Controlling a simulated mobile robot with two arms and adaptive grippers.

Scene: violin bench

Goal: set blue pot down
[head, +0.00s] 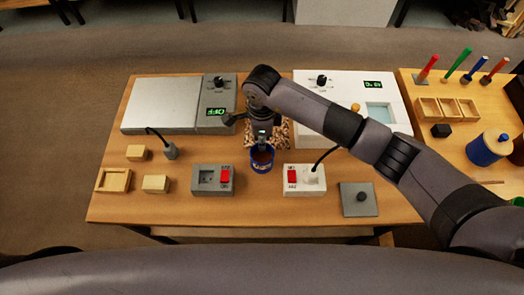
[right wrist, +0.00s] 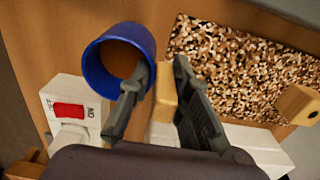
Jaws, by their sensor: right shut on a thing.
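The blue pot (head: 262,160) is in the middle of the bench in the head view, between the grey switch box and the white switch box. It is open at the top, with brown inside. In the right wrist view the blue pot (right wrist: 112,78) is at the upper left, beside my fingers. My right gripper (head: 262,137) is shut on its tan, handle-like part (right wrist: 165,94), which shows between the fingers. I cannot tell whether the pot's base touches the bench. My left gripper is not in view.
The grey switch box (head: 212,180) and white switch box (head: 304,180) flank the pot closely. A speckled mat (head: 284,132) lies behind it. A grey hotplate-like unit (head: 162,103) is back left, and a white unit (head: 390,88) is back right. The bench front below the pot is clear.

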